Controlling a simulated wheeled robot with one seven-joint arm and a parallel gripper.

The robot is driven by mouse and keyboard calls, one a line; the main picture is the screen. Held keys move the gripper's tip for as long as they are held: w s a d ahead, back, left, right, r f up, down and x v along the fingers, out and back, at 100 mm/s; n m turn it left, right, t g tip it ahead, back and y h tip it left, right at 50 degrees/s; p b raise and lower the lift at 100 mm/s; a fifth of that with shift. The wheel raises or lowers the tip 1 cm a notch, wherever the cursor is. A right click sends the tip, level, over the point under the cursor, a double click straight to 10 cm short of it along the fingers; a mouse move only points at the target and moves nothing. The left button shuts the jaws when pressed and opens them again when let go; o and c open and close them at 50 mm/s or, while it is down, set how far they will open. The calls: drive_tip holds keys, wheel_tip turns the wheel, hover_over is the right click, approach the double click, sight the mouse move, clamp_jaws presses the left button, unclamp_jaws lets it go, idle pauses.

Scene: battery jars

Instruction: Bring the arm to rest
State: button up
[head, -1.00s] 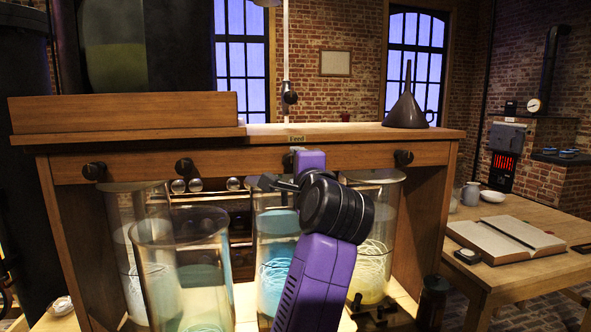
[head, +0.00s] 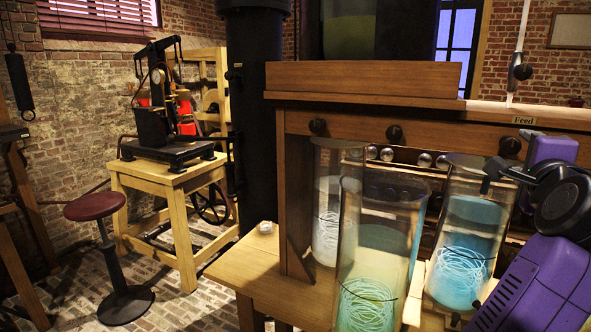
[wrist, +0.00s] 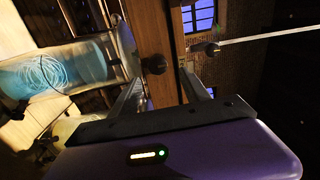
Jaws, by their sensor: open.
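My gripper (head: 508,172) is at the right of the head view, in front of the wooden cabinet's upper part and near the top of a glass jar with blue liquid (head: 468,240). Its jaws are open. In the wrist view my gripper (wrist: 163,86) shows two spread fingers with nothing held between them. My purple arm runs down to the lower right corner, partly out of the picture. The blue jar also shows in the wrist view (wrist: 60,72), lying sideways in that picture.
A tall jar with pale green coils (head: 375,255) stands in front; another jar (head: 327,215) stands behind it. The wooden cabinet (head: 365,120) carries a row of black knobs.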

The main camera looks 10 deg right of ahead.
drive_tip(key=s+a+r+n+t+h, duration=0.3)
drive_tip(key=a+r+n+t, duration=0.15)
drive_tip(key=n, duration=0.25)
drive_tip(key=s+a+f+n+t+y, duration=0.2)
drive_tip(key=s+a+f+n+y, duration=0.25)
drive_tip(key=a+f+n, duration=0.3)
drive_tip(key=s+a+f+n+t+y, duration=0.25)
drive_tip(key=a+f+n+y, duration=0.35)
drive_tip(key=f, duration=0.3)
drive_tip(key=s+a+f+n+g+y, duration=0.1)
drive_tip(key=s+a+f+g, duration=0.2)
drive_tip(key=s+f, duration=0.5)
drive_tip(key=s+a+f+n+g+y+p, duration=0.1)
drive_tip(key=s+a+f+g, duration=0.2)
drive_tip(key=s+f, duration=0.5)
drive_tip(key=s+a+f+n+g+y, duration=0.1)
drive_tip(key=s+a+f+n+g, duration=0.1)
drive_tip(key=s+f, duration=0.6)
drive_tip(key=s+a+g, duration=0.1)
drive_tip(key=s, duration=0.6)
drive_tip(key=shift+s+a+p, duration=0.15)
drive_tip(key=shift+a+p, duration=0.15)
drive_tip(key=shift+a, duration=0.05)
